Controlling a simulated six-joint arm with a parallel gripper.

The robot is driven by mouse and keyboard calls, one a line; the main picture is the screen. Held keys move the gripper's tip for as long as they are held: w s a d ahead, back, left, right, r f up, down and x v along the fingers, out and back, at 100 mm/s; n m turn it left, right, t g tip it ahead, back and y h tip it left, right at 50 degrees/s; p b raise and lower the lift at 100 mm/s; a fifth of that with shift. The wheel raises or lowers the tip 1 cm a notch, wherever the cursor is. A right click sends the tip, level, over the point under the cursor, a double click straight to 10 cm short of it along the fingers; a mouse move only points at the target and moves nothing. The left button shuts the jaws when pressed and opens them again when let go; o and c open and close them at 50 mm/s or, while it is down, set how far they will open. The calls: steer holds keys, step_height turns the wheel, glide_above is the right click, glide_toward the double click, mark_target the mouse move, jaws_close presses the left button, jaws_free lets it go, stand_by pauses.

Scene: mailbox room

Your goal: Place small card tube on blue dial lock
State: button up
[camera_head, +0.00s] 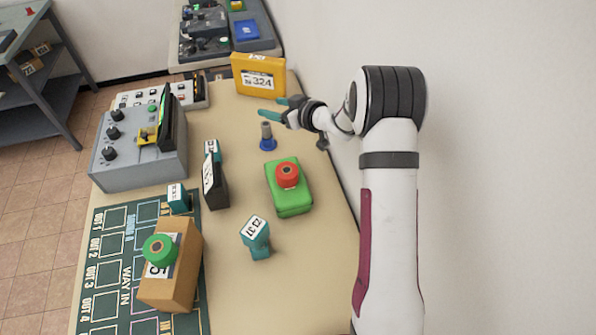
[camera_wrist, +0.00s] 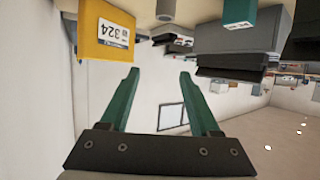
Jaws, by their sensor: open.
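The small card tube (camera_head: 266,129), short and grey-brown, stands upright on the round blue dial lock (camera_head: 268,145), near the middle of the table. The blue rim shows around the tube's lower end. My gripper (camera_head: 268,107) is open and empty, its teal fingers pointing left, apart from the tube and beyond it in the head view. The wrist view shows both fingers (camera_wrist: 158,76) spread with nothing between them. A beige round end at the top edge of that view may be the tube; I cannot tell.
A yellow box (camera_head: 258,75) marked 324 stands beyond my gripper. A green block (camera_head: 290,196) with a red round piece, a teal stamp (camera_head: 256,238) and a dark upright stamp (camera_head: 214,185) stand nearer. A grey console (camera_head: 137,160) is left. The wall is close on the right.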

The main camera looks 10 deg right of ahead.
steer(key=s+d+r+m+g+h, duration=0.1)
steer(key=s+d+r+m+h, duration=0.35)
steer(key=s, duration=0.25)
steer(key=s+d+r+m+g+h, duration=0.2)
steer(key=s+d+r+m+h, duration=0.1)
steer(key=s+r+h, duration=0.25)
steer(key=s+a+f+m+g+y, duration=0.1)
steer(key=s+a+g, duration=0.2)
steer(key=s, duration=0.8)
steer(key=s+a+m+g+y, duration=0.2)
steer(key=s+a, duration=0.2)
steer(key=s, duration=0.7)
steer(key=s+a+f+m+g+y, duration=0.1)
steer(key=s+a+g, duration=0.2)
steer(key=s, duration=0.8)
steer(key=shift+s+a+f+g+y, duration=0.3)
steer(key=shift+s+a+f+y, duration=0.1)
steer(key=shift+a, duration=0.1)
